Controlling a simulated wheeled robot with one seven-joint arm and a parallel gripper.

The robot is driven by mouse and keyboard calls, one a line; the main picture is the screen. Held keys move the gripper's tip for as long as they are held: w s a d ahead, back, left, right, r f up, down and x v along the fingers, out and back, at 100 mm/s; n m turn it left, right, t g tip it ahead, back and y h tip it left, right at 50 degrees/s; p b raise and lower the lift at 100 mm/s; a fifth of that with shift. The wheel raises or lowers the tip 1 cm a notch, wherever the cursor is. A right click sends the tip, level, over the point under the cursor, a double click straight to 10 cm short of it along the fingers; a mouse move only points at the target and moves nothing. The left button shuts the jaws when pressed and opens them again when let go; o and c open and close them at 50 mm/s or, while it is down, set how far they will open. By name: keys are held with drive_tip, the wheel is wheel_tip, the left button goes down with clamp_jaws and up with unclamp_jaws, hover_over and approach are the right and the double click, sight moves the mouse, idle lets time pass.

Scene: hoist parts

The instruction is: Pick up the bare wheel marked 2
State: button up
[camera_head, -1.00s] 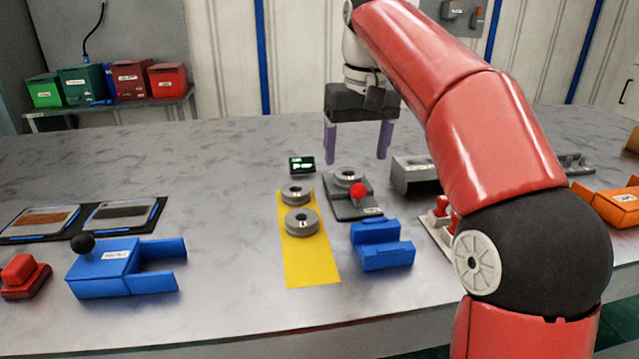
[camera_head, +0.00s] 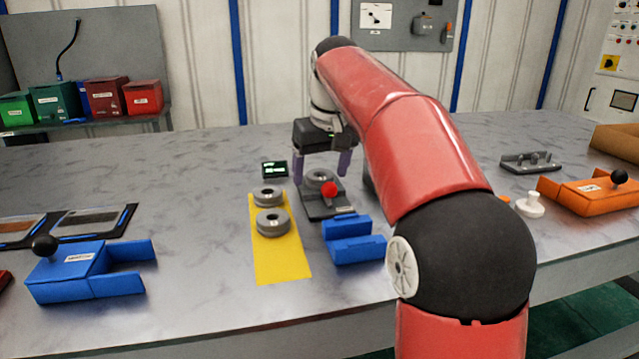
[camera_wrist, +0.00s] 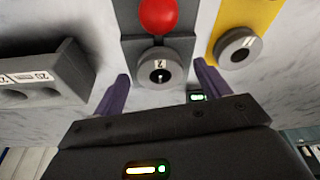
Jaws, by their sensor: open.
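A grey ring-shaped wheel (camera_wrist: 158,68) with a small label that reads as a 2 sits on a grey fixture (camera_wrist: 186,54) beside a red ball knob (camera_wrist: 158,14). It also shows in the head view (camera_head: 320,177). My gripper (camera_head: 320,178) is open and empty, pointing down over this wheel. In the wrist view its purple fingers (camera_wrist: 161,75) stand on either side of the wheel, apart from it. Another grey wheel (camera_wrist: 238,47) lies on the yellow mat (camera_wrist: 227,12); the head view shows two wheels there, a far one (camera_head: 268,196) and a near one (camera_head: 272,223).
A small display (camera_head: 274,169) stands just left of the fixture. A blue cradle (camera_head: 353,240) is in front of it. A grey block with holes (camera_wrist: 45,78) is close by in the wrist view. Bare table lies left of the yellow mat.

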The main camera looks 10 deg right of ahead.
drive_tip(key=shift+f, duration=0.1)
drive_tip(key=c, duration=1.3)
drive_tip(key=shift+o, duration=0.2)
